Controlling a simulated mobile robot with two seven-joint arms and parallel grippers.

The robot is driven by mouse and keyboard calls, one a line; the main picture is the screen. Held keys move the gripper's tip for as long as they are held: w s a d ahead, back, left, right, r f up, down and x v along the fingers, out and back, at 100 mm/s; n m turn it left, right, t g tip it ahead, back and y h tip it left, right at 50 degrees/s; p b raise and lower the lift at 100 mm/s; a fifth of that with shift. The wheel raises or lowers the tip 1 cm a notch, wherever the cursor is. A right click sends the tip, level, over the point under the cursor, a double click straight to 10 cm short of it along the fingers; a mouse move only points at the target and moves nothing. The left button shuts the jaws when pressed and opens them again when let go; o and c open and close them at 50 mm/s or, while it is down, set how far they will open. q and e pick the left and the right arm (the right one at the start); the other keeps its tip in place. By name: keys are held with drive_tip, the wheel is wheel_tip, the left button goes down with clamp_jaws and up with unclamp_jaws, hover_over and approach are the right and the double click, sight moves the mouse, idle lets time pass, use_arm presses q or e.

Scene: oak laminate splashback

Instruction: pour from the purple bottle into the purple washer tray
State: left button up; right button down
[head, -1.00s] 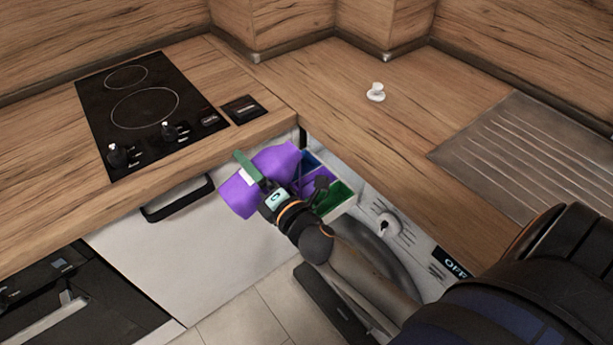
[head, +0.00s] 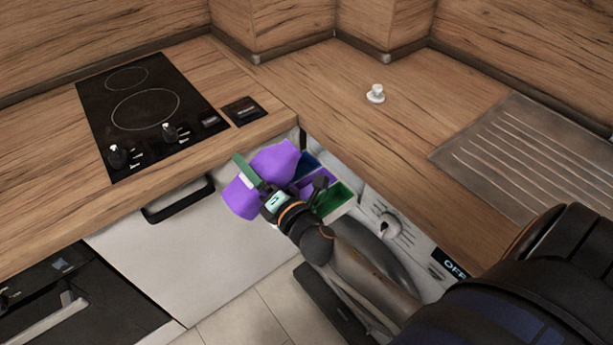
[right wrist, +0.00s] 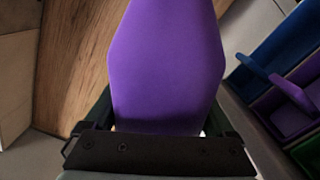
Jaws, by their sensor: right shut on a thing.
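The purple bottle (head: 275,162) is in my right gripper (head: 256,178), tilted, with one end up and to the right beside the drawer. One green finger shows across the bottle; the other is hard to make out. In the right wrist view the bottle (right wrist: 165,65) fills the middle, between the fingers. The purple washer tray (head: 309,184) is a compartment of the open drawer, between a blue and a green one, partly hidden by the bottle and my gripper. It also shows at the right of the right wrist view (right wrist: 290,117). No liquid stream is visible. My left gripper is not in view.
The blue compartment (head: 308,164) and green compartment (head: 336,199) flank the purple one. The wooden counter edge runs close behind the bottle. A black hob (head: 150,110) lies at the left. A small white piece (head: 376,94) stands on the counter, which is otherwise clear there.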

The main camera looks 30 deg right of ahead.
sight(255, 158)
drive_tip(key=shift+d+f+n+b, duration=0.3)
drive_tip(key=shift+f+n, duration=0.25)
drive_tip(key=shift+n, duration=0.25)
drive_tip(key=shift+r, duration=0.15)
drive_tip(key=shift+w+d+r+n+p, duration=0.1)
drive_tip(key=shift+d+r+n+p, duration=0.1)
drive_tip(key=shift+r+n+p, duration=0.4)
drive_tip(key=shift+d+r+n+p, duration=0.25)
drive_tip(key=shift+r+n+p, duration=0.5)
drive_tip(key=shift+p, duration=0.4)
drive_tip(key=shift+r+n+p, duration=0.2)
drive_tip(key=shift+n+p, duration=0.2)
drive_tip(key=shift+n, duration=0.15)
drive_tip(key=shift+a+n, duration=0.3)
drive_tip(key=shift+n, duration=0.4)
drive_tip(key=shift+a+r+n+p, duration=0.1)
drive_tip(key=shift+r+n+p, duration=0.75)
drive_tip(key=shift+p, duration=0.4)
drive_tip(key=shift+a+f+n, duration=0.1)
drive_tip(key=shift+f+n, duration=0.2)
drive_tip(key=shift+n, duration=0.25)
drive_tip(key=shift+a+f+n, duration=0.1)
drive_tip(key=shift+f+n, duration=0.1)
drive_tip(key=shift+n, duration=0.5)
drive_tip(key=shift+f+n, duration=0.15)
drive_tip(key=shift+n, duration=0.55)
